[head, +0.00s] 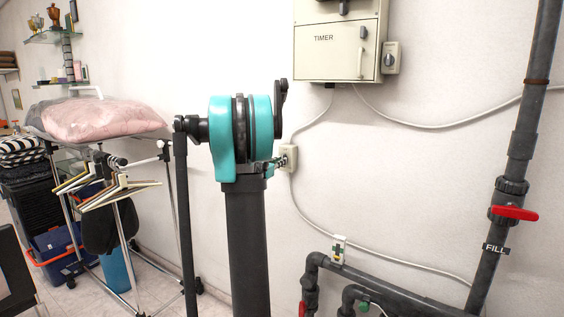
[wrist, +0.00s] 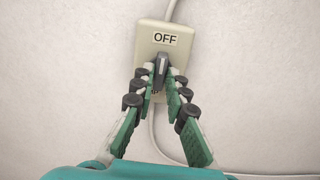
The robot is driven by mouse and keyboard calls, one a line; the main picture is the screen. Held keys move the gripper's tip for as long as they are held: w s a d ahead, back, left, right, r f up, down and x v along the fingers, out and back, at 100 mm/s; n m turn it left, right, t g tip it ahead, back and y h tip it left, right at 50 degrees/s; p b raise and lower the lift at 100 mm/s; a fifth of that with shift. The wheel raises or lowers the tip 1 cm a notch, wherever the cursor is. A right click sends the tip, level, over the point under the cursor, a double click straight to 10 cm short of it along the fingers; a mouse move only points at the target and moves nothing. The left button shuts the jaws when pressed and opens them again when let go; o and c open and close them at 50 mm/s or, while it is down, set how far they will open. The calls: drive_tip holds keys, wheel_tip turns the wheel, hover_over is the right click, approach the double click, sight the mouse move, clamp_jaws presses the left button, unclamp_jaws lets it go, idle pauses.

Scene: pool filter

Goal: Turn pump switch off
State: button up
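The pump switch is a small cream box (wrist: 182,42) with an OFF label and a short grey lever (wrist: 161,70), seen close up in the wrist view. The lever stands upright, its top toward the label. My gripper (wrist: 161,76) has its two green fingers on either side of the lever, the tips closed in around it and seeming to touch it. In the head view the switch box (head: 291,158) is on the wall just right of my teal wrist, with my gripper (head: 281,163) at its left side. The lever is hidden there.
A cream TIMER box (head: 335,50) with a side switch (head: 391,58) hangs above right. Dark pipes with a red FILL valve (head: 514,213) stand at right. A rack with a pink bag (head: 95,118) is at left. White cables run along the wall.

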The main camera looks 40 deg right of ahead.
drive_tip(key=shift+o, duration=0.8)
drive_tip(key=v, duration=0.6)
drive_tip(key=v, duration=1.2)
